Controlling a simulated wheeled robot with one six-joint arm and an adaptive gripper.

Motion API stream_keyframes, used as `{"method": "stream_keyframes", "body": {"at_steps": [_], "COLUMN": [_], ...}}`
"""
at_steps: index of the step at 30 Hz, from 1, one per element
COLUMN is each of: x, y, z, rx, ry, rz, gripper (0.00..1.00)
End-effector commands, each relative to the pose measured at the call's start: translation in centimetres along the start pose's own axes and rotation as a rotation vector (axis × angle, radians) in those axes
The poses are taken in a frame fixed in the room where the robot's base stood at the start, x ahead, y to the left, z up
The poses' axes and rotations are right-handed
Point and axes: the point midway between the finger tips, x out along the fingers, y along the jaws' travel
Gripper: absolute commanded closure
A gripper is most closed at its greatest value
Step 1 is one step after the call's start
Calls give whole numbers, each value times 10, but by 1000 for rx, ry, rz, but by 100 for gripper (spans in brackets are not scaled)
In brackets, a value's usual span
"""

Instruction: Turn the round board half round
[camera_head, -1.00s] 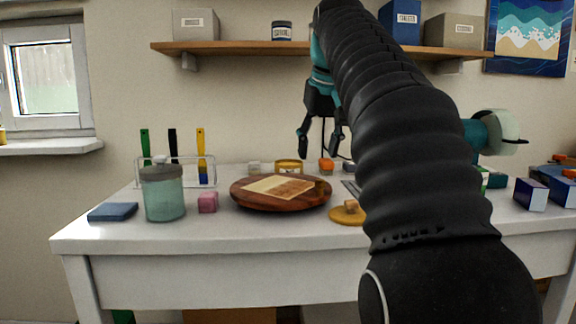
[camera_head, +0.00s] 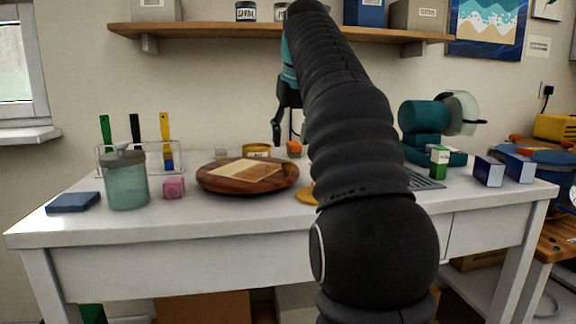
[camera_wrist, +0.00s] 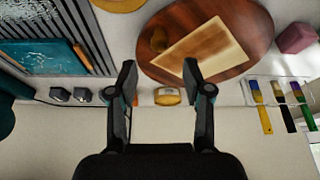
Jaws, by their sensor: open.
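The round board (camera_head: 221,181) is dark reddish-brown wood and lies flat on the white table. A pale rectangular panel (camera_head: 246,170) with a tan patch lies on it. In the wrist view the round board (camera_wrist: 262,28) is at the top, with the panel (camera_wrist: 205,55) and a small dark brown spot or knob on it. My gripper (camera_wrist: 158,70) is open and empty, its fingertips above the board's near edge in that view; their height over it is hard to tell. In the head view my gripper (camera_head: 290,125) is partly hidden behind my arm.
A glass jar (camera_head: 127,185), pink cube (camera_head: 174,188) and brush rack (camera_head: 140,158) stand left of the board. A yellow tin (camera_head: 257,150) and orange block (camera_head: 294,149) are behind it. A yellow disc (camera_head: 306,195) is to its right, partly hidden by my arm.

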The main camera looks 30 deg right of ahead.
Motion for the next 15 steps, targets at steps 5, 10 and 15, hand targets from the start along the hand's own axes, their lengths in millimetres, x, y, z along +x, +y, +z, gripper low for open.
{"method": "stream_keyframes", "body": {"at_steps": [5,10,15], "x": [35,54,63], "y": [0,0,0], "z": [2,1,1], "rx": [0,0,0], "ry": [-2,0,0], "rz": [0,0,0], "gripper": [50,50,50]}}
